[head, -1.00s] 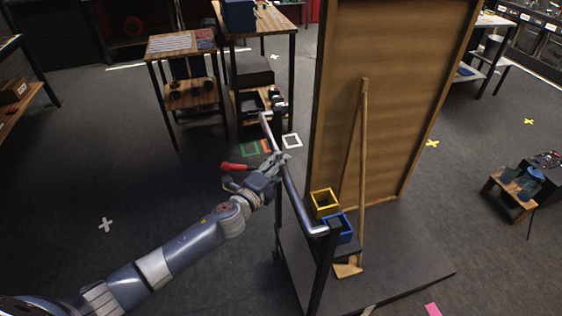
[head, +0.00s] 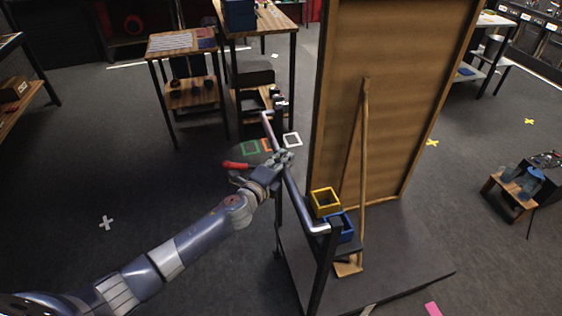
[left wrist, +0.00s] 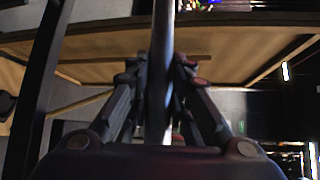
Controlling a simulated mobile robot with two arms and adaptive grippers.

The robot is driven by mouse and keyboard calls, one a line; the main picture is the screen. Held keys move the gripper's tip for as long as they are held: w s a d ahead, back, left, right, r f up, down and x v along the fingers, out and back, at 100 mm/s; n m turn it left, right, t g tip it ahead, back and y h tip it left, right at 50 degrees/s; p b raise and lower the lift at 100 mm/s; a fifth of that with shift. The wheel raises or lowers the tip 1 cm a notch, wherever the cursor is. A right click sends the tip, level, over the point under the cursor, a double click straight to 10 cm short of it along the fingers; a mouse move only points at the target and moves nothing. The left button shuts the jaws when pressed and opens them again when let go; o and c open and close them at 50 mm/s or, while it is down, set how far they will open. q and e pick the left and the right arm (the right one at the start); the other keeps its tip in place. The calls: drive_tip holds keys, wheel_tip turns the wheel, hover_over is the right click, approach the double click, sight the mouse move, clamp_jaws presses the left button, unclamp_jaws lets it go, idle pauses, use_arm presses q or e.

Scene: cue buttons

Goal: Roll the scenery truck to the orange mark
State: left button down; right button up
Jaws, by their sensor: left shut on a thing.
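The scenery truck is a dark wheeled platform (head: 395,262) with a tall wooden flat (head: 385,90) standing on it, braced by a wooden strut (head: 362,180). A grey push bar (head: 297,195) runs along its near-left side. My left gripper (head: 284,160) is shut on the bar, and the left wrist view shows the bar (left wrist: 161,70) between the fingers. Beyond the gripper, an orange square outline (head: 267,145) lies on the floor, partly hidden, between a green outline (head: 250,148) and a white one (head: 292,139). My right gripper is not seen.
Yellow (head: 325,202) and blue (head: 340,226) open boxes sit on the truck. A red-handled thing (head: 236,165) shows by my left wrist. Wooden tables (head: 180,44) stand beyond the marks. A low stand (head: 513,190) is at right. Floor at left is open, with a white cross (head: 106,223).

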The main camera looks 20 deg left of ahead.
use_arm(q)
drive_tip(key=shift+w+d+r, duration=0.2)
drive_tip(key=shift+d, duration=0.35)
drive_tip(key=shift+w+d+f, duration=0.15)
drive_tip(key=shift+w+d, duration=0.2)
drive_tip(key=shift+d, duration=0.05)
drive_tip(key=c, duration=1.4)
unclamp_jaws()
drive_tip(key=shift+d, duration=0.1)
drive_tip(key=shift+c, duration=0.2)
drive_tip(key=v, duration=1.2)
drive_tip(key=shift+a, duration=0.3)
